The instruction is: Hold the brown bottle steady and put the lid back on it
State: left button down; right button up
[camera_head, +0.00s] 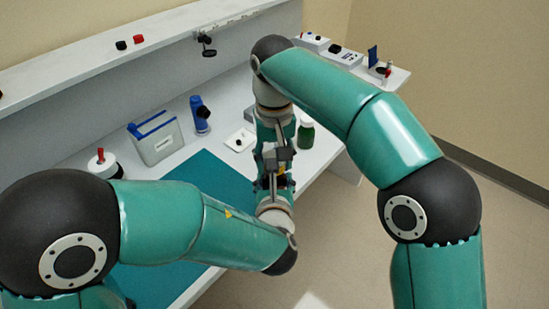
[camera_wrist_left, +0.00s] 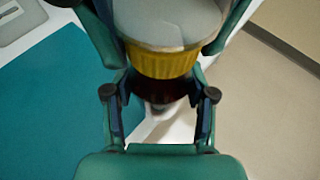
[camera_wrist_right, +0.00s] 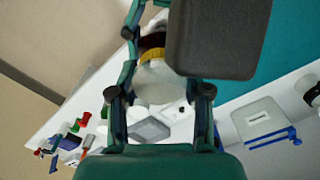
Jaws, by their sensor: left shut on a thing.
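The brown bottle (camera_wrist_left: 155,87) shows as a dark band in the left wrist view, and also in the right wrist view (camera_wrist_right: 151,40). My left gripper (camera_head: 274,182) is shut on it. The yellow ribbed lid (camera_wrist_left: 165,64) sits directly above the brown glass, with a pale rounded surface against it. Its yellow edge also shows in the right wrist view (camera_wrist_right: 152,54). I cannot tell whether the lid is seated. My right gripper (camera_head: 276,158) faces the left one, with its fingers around the lid; whether they grip it is hidden.
A teal mat (camera_head: 205,178) covers the near bench. A grey container with blue trim (camera_head: 157,140), a blue bottle (camera_head: 200,115), a white pad (camera_head: 239,139) and a green bottle (camera_head: 306,133) stand around it. The floor is clear to the right.

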aim_at(274, 149)
jog(key=o, duration=0.4)
jog(key=shift+r, duration=2.25)
jog(key=shift+o, duration=0.3)
notch_tip(274, 149, up, 2)
jog(key=n, duration=0.4)
jog(key=shift+w, duration=0.1)
jog(key=n, duration=0.1)
jog(key=r+n, duration=0.1)
jog(key=n, duration=0.1)
jog(key=shift+r+n, duration=0.3)
